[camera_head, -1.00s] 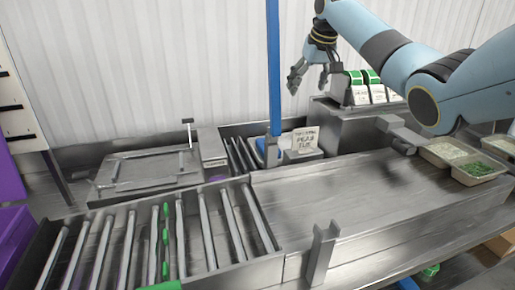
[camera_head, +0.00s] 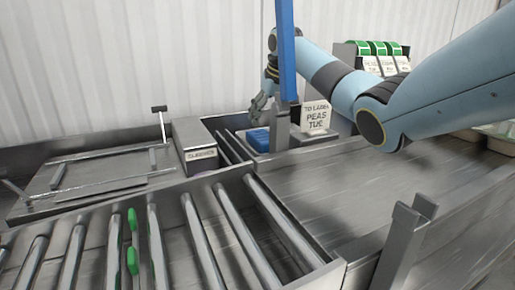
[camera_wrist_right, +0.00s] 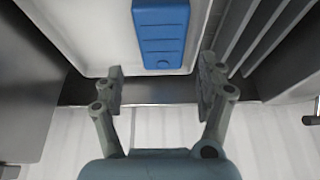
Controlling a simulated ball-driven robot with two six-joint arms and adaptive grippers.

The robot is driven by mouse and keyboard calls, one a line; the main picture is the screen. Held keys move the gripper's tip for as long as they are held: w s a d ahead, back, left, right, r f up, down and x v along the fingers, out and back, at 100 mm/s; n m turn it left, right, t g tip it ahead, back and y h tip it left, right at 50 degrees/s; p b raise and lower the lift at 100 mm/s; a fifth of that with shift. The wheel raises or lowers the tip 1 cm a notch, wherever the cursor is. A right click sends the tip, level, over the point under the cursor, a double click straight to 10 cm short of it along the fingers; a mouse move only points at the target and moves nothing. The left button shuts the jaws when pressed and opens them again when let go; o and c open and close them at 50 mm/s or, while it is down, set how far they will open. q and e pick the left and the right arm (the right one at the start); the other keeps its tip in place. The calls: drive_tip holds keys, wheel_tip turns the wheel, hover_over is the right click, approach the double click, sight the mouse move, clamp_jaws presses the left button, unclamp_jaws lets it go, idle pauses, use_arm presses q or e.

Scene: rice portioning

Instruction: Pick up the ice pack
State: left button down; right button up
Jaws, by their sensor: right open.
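The ice pack (camera_wrist_right: 162,34) is a blue ribbed block in the right wrist view, lying in a white tray (camera_wrist_right: 88,40). In the head view the blue ice pack (camera_head: 258,139) shows behind the roller conveyor, partly hidden by a blue post. My right gripper (camera_wrist_right: 160,88) is open and empty, its fingers just short of the pack's near end, one toward each side. In the head view my right gripper (camera_head: 259,108) hangs above and beside the pack. My left gripper is not in view.
The blue post (camera_head: 286,60) stands close to my right arm. Rollers (camera_head: 215,225) fill the front left. A metal fork-shaped bracket (camera_head: 400,245) rises at the front right. The steel table (camera_head: 350,185) between is clear.

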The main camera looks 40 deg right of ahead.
sight(263, 135)
drive_tip(key=x, duration=0.3)
drive_tip(key=shift+w+f, duration=0.15)
drive_tip(key=shift+f, duration=0.1)
drive_tip(key=shift+w+f, duration=0.1)
drive_tip(key=shift+f, duration=0.2)
drive_tip(key=b+x, duration=0.1)
drive_tip(key=x, duration=0.3)
drive_tip(key=shift+w+f+b, duration=0.1)
drive_tip(key=shift+f+b, duration=0.2)
drive_tip(key=shift+f, duration=0.15)
drive_tip(key=shift+r, duration=0.1)
drive_tip(key=shift+c, duration=0.8)
drive_tip(key=c, duration=0.4)
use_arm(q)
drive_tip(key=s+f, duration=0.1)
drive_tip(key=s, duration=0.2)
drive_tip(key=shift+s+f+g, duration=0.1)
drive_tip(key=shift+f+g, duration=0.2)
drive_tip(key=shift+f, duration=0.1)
use_arm(e)
drive_tip(key=c, duration=0.5)
